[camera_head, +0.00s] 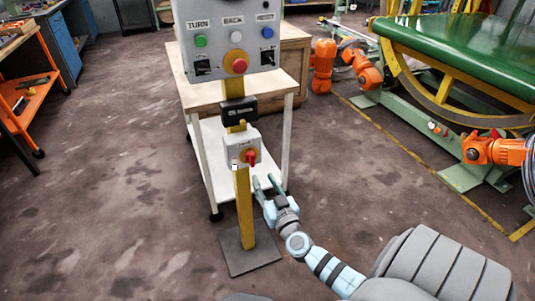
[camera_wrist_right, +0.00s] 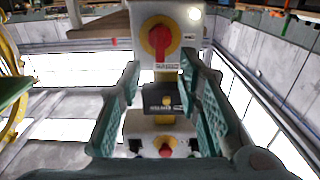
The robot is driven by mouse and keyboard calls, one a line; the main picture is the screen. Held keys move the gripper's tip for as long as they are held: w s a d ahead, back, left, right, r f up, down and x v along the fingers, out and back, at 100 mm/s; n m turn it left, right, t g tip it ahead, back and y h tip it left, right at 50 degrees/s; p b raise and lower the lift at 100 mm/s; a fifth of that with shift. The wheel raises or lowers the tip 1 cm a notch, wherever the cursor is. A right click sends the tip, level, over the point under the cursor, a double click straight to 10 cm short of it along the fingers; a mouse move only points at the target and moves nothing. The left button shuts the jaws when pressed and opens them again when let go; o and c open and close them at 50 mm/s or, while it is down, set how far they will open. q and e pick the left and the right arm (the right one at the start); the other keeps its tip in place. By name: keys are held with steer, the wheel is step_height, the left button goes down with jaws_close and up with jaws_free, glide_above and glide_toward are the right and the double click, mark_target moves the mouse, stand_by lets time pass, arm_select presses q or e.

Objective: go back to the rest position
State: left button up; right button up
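My right gripper (camera_head: 265,182) is open and empty in the head view, with its fingers up, just below and right of the grey switch box (camera_head: 233,143). That box carries a red rotary knob (camera_head: 251,157) on a yellow plate and is fixed to a yellow post (camera_head: 244,205). In the right wrist view, the two green fingers of the right gripper (camera_wrist_right: 162,75) stand apart. The red knob (camera_wrist_right: 160,40) shows beyond them, apart from the fingers. My left gripper is not in view.
A grey control panel (camera_head: 212,53) with several buttons tops the post, above a black box (camera_head: 239,109). A white table (camera_head: 198,165) stands behind. A green-topped machine (camera_head: 470,50) with orange parts is at right.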

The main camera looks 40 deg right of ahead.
steer(key=v, duration=0.2)
steer(key=shift+s+a, duration=0.15)
steer(key=shift+s, duration=0.1)
